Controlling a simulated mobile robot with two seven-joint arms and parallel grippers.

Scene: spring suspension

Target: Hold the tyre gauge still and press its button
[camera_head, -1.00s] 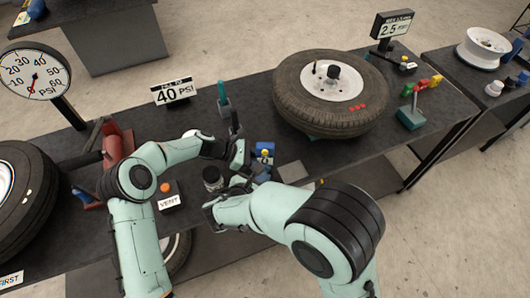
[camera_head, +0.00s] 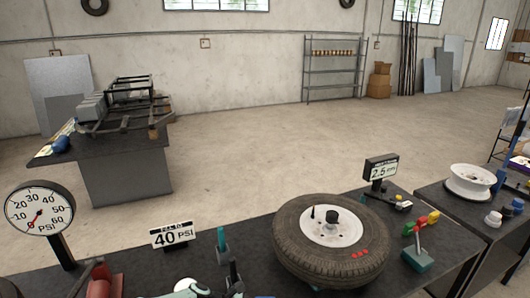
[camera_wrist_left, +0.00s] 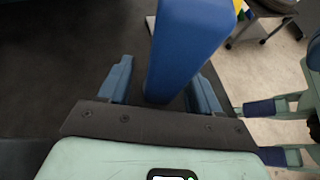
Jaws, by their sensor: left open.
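A blue block, which looks like the tyre gauge body (camera_wrist_left: 185,45), stands between the two fingers of my left gripper (camera_wrist_left: 160,88) in the left wrist view. The fingers are apart, with a gap visible on the left side; contact on the right side is hard to tell. A bit of yellow (camera_wrist_left: 238,5) shows at the block's far upper edge, perhaps its button. My right gripper (camera_wrist_left: 255,131) is at the right of that view, its two blue fingers spread and empty, beside the block. In the head view the grippers and the block are almost wholly below the picture's edge.
On the dark bench stand a dial (camera_head: 40,208), a 40 PSI sign (camera_head: 173,236), a teal upright tool (camera_head: 221,241), a tyre (camera_head: 290,245) and a 2.5 PSI display (camera_head: 381,169). A teal-based lever (camera_head: 418,258) is right of the tyre.

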